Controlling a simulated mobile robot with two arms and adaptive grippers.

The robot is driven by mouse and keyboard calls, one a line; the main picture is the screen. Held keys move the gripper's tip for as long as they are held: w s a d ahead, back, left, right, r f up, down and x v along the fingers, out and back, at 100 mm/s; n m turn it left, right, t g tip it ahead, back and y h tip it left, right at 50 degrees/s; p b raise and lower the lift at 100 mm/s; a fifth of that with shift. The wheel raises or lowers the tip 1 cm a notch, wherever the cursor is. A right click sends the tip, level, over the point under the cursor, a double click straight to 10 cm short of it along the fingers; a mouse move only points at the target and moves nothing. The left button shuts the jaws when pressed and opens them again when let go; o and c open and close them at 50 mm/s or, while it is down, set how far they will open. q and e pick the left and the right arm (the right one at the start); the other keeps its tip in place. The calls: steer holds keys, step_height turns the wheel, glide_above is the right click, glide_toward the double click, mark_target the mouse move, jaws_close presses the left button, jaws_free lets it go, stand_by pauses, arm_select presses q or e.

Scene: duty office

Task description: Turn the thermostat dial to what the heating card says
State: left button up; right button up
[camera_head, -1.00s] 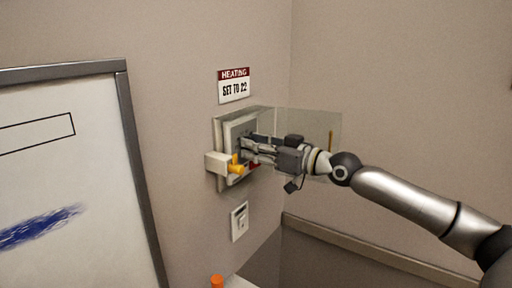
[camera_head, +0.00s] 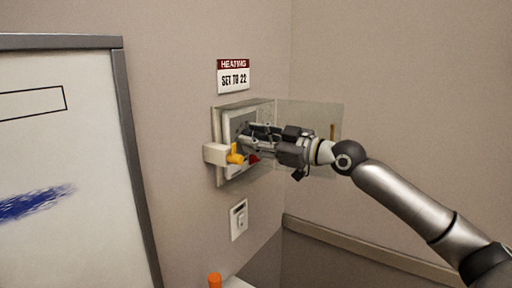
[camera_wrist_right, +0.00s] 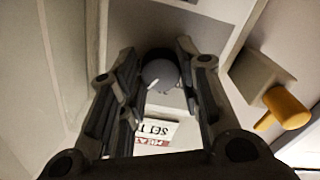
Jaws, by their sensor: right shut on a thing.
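The heating card (camera_head: 233,77) is on the wall above the thermostat and reads "HEATING SET TO 22". The thermostat (camera_head: 228,130) is a pale box on the wall with a clear cover (camera_head: 318,118) swung open to the right. My right gripper (camera_head: 247,137) is at its face, and its fingers hide most of the front. In the right wrist view the round grey dial (camera_wrist_right: 161,74) sits between the two fingers of the right gripper (camera_wrist_right: 158,80), which are shut on it. The dial's scale and setting cannot be read. My left gripper is not in view.
A white block with a yellow-orange knob (camera_head: 236,155) sits at the thermostat's lower left, close to my fingers; the knob also shows in the right wrist view (camera_wrist_right: 282,108). A light switch (camera_head: 239,219) is below. A whiteboard (camera_head: 70,150) stands at left. An orange-topped object (camera_head: 215,280) is at the bottom.

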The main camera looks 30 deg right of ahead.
steer(key=shift+n+b, duration=0.3)
steer(key=shift+n, duration=0.6)
steer(key=o, duration=1)
steer(key=shift+v, duration=3.8)
